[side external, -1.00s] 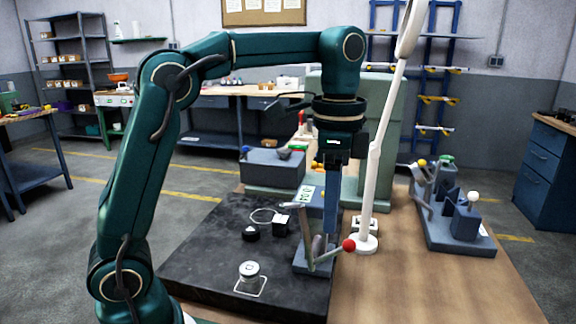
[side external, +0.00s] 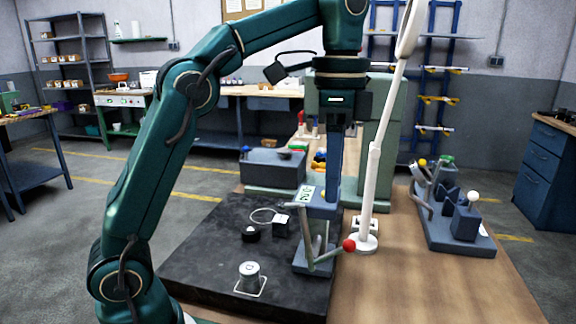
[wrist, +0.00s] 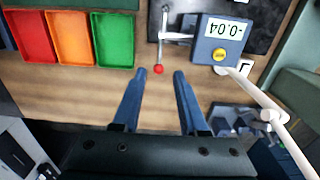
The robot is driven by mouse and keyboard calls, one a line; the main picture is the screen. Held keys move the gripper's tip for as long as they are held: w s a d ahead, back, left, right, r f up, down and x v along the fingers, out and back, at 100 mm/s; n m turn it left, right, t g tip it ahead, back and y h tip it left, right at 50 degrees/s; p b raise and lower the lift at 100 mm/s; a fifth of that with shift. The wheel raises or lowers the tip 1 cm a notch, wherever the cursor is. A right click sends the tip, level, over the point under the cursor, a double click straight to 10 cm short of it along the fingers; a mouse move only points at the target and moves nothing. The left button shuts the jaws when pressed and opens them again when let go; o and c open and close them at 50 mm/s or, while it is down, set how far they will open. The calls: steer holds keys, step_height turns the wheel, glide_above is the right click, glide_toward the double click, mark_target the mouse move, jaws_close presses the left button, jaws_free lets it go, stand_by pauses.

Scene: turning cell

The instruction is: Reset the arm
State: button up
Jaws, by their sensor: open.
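My gripper (side external: 334,170) points down above the fixture with the red-ball lever (side external: 322,258) in the side view. In the wrist view my gripper (wrist: 160,85) shows two blue fingers spread wide with nothing between them. The lever's red ball (wrist: 158,69) shows just past the fingertips, apart from them. The gauge block (wrist: 217,40) beside it has a yellow button and reads -0.04. In the side view part of this fixture is behind my gripper's fingers.
A white lamp post (side external: 376,170) stands close to the right of my gripper. A dark plate (side external: 205,260) carries a small metal cylinder (side external: 249,274). Red, orange and green trays (wrist: 112,40) show in the wrist view. A lever fixture (side external: 455,215) stands at right; wood in front is clear.

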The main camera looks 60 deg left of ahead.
steer(key=s+r+n+t, duration=0.2)
steer(key=s+t, duration=0.1)
steer(key=s, duration=0.6)
steer(key=s+f+n+t, duration=0.2)
steer(key=f+n, duration=0.5)
steer(key=f, duration=0.4)
steer(key=shift+s+a+f+t, duration=0.2)
steer(key=shift+s+a+t, duration=0.15)
steer(key=shift+s, duration=0.25)
stand_by(0.3)
